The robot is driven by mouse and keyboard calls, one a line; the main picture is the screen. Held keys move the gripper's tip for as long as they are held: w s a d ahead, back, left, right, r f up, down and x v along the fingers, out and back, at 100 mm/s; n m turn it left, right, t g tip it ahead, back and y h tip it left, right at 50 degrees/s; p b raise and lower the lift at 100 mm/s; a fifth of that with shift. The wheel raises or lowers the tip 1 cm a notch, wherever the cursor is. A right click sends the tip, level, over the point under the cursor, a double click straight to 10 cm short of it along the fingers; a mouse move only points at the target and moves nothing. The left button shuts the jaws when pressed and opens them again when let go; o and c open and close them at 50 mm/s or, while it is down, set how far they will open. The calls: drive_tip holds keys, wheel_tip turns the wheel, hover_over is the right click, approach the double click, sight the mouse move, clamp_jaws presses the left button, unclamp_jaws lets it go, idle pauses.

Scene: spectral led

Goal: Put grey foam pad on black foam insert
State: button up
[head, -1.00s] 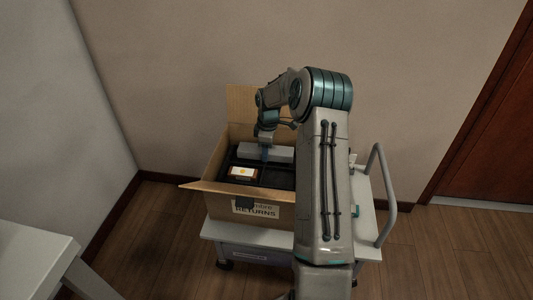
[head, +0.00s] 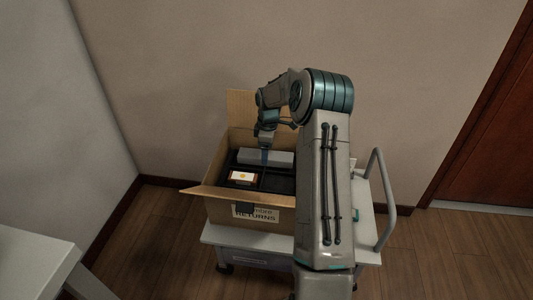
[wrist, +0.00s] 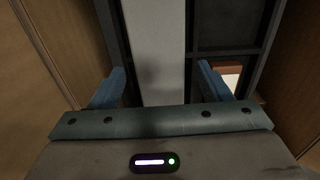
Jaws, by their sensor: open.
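The grey foam pad (head: 280,158) is a long light grey block lying along the far side of the black foam insert (head: 276,185) inside the cardboard box. In the wrist view the pad (wrist: 155,45) runs as a pale strip between my fingers, with the insert's dark dividers (wrist: 228,52) beside it. My gripper (head: 265,157) points down over the pad. Its blue fingers stand apart on either side of the strip in the wrist view (wrist: 162,84), open and empty. I cannot tell whether the pad lies on the insert or in a slot.
A small box (head: 242,177) with a white and yellow face sits in the insert's near left. The cardboard box (head: 215,205) has open flaps and stands on a cart (head: 362,212) with a handle. A white table (head: 35,260) is at the lower left.

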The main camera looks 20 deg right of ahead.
wheel_tip(320, 180, up, 10)
drive_tip(key=f+p, duration=0.1)
drive_tip(key=p, duration=0.2)
drive_tip(key=s+a+r+m, duration=0.2)
drive_tip(key=s+a+r, duration=0.5)
drive_tip(key=a, duration=0.1)
drive_tip(key=s+a+r+m, duration=0.1)
drive_tip(key=s+a+m, duration=0.1)
drive_tip(key=s, duration=0.4)
drive_tip(key=s+a+r+m, duration=0.1)
drive_tip(key=s+a+m, duration=0.1)
drive_tip(key=s, duration=0.4)
drive_tip(key=s+a+r+m+h, duration=0.1)
drive_tip(key=s+a+m, duration=0.1)
drive_tip(key=s+a, duration=0.2)
drive_tip(key=shift+s+a+r+t, duration=0.15)
drive_tip(key=shift+s+a, duration=0.05)
drive_tip(key=shift+s, duration=0.35)
drive_tip(key=shift+s+a+r+t, duration=0.15)
drive_tip(key=shift+s, duration=0.4)
drive_tip(key=s+a+f+m, duration=0.1)
drive_tip(key=s+a+m, duration=0.1)
drive_tip(key=s, duration=0.6)
drive_tip(key=shift+s+f+m+y, duration=0.3)
drive_tip(key=shift+s+f+m, duration=0.05)
drive_tip(key=shift+m, duration=0.15)
